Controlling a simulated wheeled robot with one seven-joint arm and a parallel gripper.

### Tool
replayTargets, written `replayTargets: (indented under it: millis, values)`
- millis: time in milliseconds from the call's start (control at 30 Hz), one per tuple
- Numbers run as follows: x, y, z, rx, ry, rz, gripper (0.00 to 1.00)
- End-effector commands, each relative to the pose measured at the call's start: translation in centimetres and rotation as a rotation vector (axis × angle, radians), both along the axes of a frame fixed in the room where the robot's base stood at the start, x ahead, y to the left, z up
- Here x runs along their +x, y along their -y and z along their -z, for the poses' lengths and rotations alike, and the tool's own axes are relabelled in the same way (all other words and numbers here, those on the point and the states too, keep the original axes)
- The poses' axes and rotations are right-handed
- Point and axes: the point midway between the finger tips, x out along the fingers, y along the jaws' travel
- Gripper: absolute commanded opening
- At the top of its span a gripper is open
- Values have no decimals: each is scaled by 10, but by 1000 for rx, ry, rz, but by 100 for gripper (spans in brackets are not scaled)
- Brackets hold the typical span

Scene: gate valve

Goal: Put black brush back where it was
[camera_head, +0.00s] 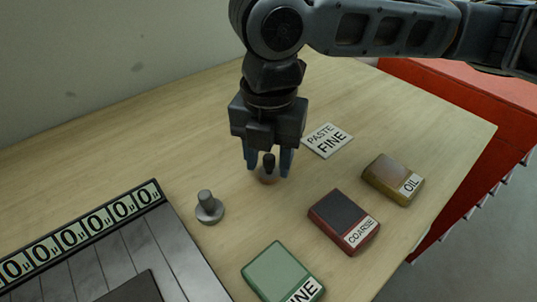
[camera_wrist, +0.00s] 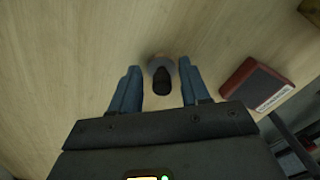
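The black brush (camera_head: 269,162), a small black knob on a round base, stands upright on the wooden table. My gripper (camera_head: 268,170) points down above it, with one blue finger on each side of the knob. In the wrist view the black brush (camera_wrist: 162,80) stands between the fingertips of my gripper (camera_wrist: 160,85), with a visible gap to each finger. The gripper is open and holds nothing. The brush's base is partly hidden by the knob in the wrist view.
A grey metal knob-shaped piece (camera_head: 208,208) stands to the left. A "PASTE FINE" card (camera_head: 327,140), an "OIL" block (camera_head: 393,178), a red "COARSE" block (camera_head: 342,220) and a green block (camera_head: 280,270) lie to the right and front. A dark tray (camera_head: 165,240) with labels is at lower left.

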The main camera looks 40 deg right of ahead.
Motion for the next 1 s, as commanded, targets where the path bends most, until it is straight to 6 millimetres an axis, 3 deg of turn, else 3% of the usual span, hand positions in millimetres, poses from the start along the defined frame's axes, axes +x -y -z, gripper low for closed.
replayTargets:
  millis: [367, 800, 1000]
  values:
    - [1, 0, -13, -1, 2, 0, 46]
    - [0, 0, -98, -1, 3, -1, 46]
    - [0, 0, -119, -1, -1, 0, 46]
